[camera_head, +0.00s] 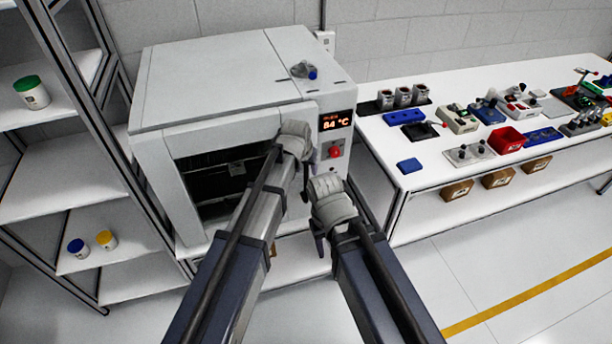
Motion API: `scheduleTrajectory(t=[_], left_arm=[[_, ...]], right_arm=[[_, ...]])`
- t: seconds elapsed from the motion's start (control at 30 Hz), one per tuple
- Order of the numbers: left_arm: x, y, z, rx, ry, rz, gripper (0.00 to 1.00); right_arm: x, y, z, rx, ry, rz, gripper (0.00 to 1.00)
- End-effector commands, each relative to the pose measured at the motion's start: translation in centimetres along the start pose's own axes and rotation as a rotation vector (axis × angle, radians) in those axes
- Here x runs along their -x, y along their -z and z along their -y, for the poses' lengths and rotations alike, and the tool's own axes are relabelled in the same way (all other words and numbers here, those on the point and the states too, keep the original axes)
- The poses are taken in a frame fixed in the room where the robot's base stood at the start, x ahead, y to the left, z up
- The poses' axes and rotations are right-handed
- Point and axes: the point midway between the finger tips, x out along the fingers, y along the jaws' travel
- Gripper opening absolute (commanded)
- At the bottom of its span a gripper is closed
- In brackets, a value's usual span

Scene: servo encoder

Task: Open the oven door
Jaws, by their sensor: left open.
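The oven (215,85) is a large white box at the left centre, with a red display reading 84 °C and a red knob (335,152) on its right front panel. The oven door (225,130) faces me, with a dark area inside a white frame; I cannot tell whether this is glass or an opening. My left arm crosses the door's right part. My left gripper (306,185) is open, small and partly hidden below its pale wrist, in front of the oven's right side. My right gripper (319,240) is lower, apart from the oven; its fingers are mostly hidden.
A shelf rack (60,190) with several small jars stands close at the left. A white workbench (400,165) with trays, metal cups, a red bin and devices stands at the right. A small blue-tipped object (305,71) lies on the oven top. The floor at lower right is clear.

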Motion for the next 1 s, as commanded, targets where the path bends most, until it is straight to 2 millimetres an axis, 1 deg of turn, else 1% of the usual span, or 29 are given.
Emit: scheduleTrajectory(t=[0.03,0.33,0.8,1.0], left_arm=[[-0.59,-0.04,-0.01,0.000,0.000,0.000,0.52],[-0.53,0.02,-0.01,0.000,0.000,0.000,0.52],[-0.54,0.01,0.00,0.000,0.000,0.000,0.00],[-0.54,0.00,0.00,0.000,0.000,0.000,0.00]], right_arm=[[-0.55,0.03,0.05,0.001,0.000,0.000,0.50],[-0.48,0.03,0.05,0.002,0.000,0.000,0.50],[-0.49,0.03,0.04,0.001,0.000,0.000,0.50],[-0.49,0.03,0.05,0.001,0.000,0.000,0.50]])
